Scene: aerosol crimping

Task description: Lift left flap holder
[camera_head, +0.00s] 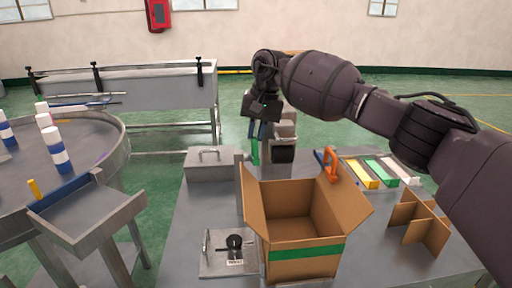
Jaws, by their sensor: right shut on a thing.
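An open cardboard box (305,231) with a green band stands on the grey table, its flaps spread outward. An orange flap holder (331,164) sits at the box's back right flap. My right gripper (259,130) is above and behind the box's back left side, pointing down. It is shut on a narrow green piece (255,152), which looks like the left flap holder and hangs upright below the fingers. Whether its lower end touches anything is hard to tell. My left gripper is not in view.
A metal plate with a black knob (234,242) lies left of the box. A lidded metal case (209,164) is behind it. Cardboard dividers (420,222) and coloured strips (377,172) lie to the right. A round table (90,140) with white-and-blue cans stands at left.

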